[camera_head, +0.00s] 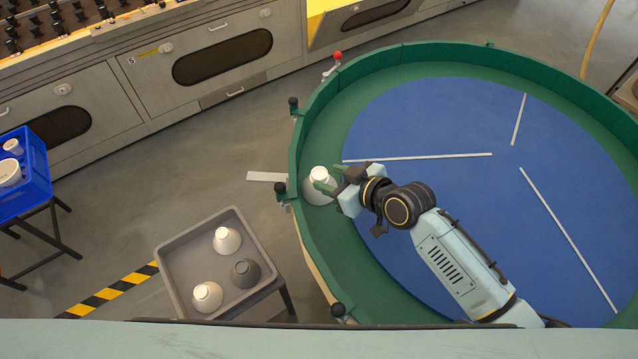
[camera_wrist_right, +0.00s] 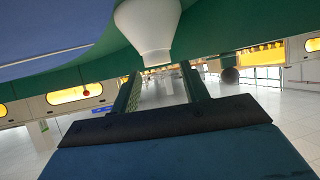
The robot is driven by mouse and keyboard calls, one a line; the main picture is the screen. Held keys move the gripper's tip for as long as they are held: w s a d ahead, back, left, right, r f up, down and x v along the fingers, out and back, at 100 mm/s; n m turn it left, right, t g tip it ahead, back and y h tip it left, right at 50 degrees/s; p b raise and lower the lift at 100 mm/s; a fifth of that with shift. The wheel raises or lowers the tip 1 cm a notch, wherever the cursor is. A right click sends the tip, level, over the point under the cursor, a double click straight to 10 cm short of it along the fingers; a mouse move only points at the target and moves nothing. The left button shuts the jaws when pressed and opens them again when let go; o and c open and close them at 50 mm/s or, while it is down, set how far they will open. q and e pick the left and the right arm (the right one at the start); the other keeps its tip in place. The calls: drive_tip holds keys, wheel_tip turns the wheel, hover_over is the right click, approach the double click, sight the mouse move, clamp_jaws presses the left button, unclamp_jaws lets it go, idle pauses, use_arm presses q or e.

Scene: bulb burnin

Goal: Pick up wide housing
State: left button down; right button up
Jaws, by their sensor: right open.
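A white wide housing (camera_head: 317,191), flared with a narrower neck on top, stands on the green outer ring of the round table, close to its left wall. My right gripper (camera_head: 328,180) is at the housing in the head view, its green fingers open and partly covering it. In the right wrist view the housing (camera_wrist_right: 148,28) appears at the top, its narrow end pointing down toward the gap between the open fingers (camera_wrist_right: 159,82). I cannot tell whether a finger touches it. My left gripper is not in view.
The round table has a raised green wall (camera_head: 297,160) and a blue centre (camera_head: 430,120) with white strips. A grey tray (camera_head: 176,262) at lower left holds two white housings and a dark one (camera_head: 245,272). A blue crate (camera_head: 36,187) with white parts stands at far left.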

sight(322, 175)
drive_tip(key=b+x, duration=0.1)
drive_tip(key=x, duration=0.4)
drive_tip(key=shift+w+f, duration=0.1)
drive_tip(key=shift+d, duration=0.1)
drive_tip(key=c, duration=0.8)
